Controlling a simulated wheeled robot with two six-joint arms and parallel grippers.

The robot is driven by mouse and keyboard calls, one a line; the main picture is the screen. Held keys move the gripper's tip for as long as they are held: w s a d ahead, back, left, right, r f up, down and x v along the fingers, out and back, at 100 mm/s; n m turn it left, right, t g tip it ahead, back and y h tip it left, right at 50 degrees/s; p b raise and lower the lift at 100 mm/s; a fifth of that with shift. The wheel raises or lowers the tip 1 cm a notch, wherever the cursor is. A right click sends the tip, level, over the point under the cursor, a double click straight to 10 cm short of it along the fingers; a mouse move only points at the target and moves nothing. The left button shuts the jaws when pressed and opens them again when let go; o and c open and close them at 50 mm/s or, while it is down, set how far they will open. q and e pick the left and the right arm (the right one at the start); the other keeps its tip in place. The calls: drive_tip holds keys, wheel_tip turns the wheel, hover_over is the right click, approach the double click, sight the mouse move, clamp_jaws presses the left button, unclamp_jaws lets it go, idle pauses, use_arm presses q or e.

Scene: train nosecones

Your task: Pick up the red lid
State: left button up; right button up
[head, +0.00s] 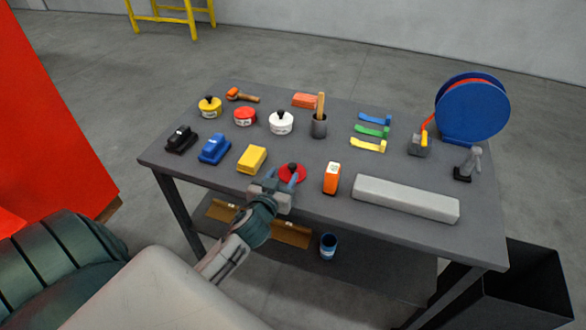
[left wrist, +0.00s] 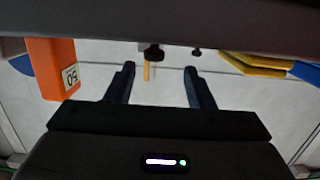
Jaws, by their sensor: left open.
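Nothing is held. My right gripper is not in view.
An orange box (head: 331,178) stands close to the right of the lid, a yellow block (head: 252,159) to its left. A grey bar (head: 406,198) lies further right.

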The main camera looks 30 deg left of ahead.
sight(293, 164)
use_arm(q)
drive_tip(key=shift+w+a, duration=0.1)
drive_tip(key=shift+w, duration=0.55)
drive_tip(key=p+x, duration=0.3)
drive_tip(key=x, duration=0.1)
drive_tip(key=shift+w+d+r, duration=0.1)
drive_tip(key=shift+w+d, duration=0.1)
drive_tip(key=shift+d, duration=0.1)
drive_tip(key=shift+w+a, duration=0.1)
drive_tip(key=shift+w, duration=0.25)
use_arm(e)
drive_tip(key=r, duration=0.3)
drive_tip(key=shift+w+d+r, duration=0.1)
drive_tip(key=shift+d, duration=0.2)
use_arm(q)
drive_tip(key=shift+s, duration=0.1)
drive_tip(key=shift+c, duration=0.2)
drive_tip(key=c, duration=1)
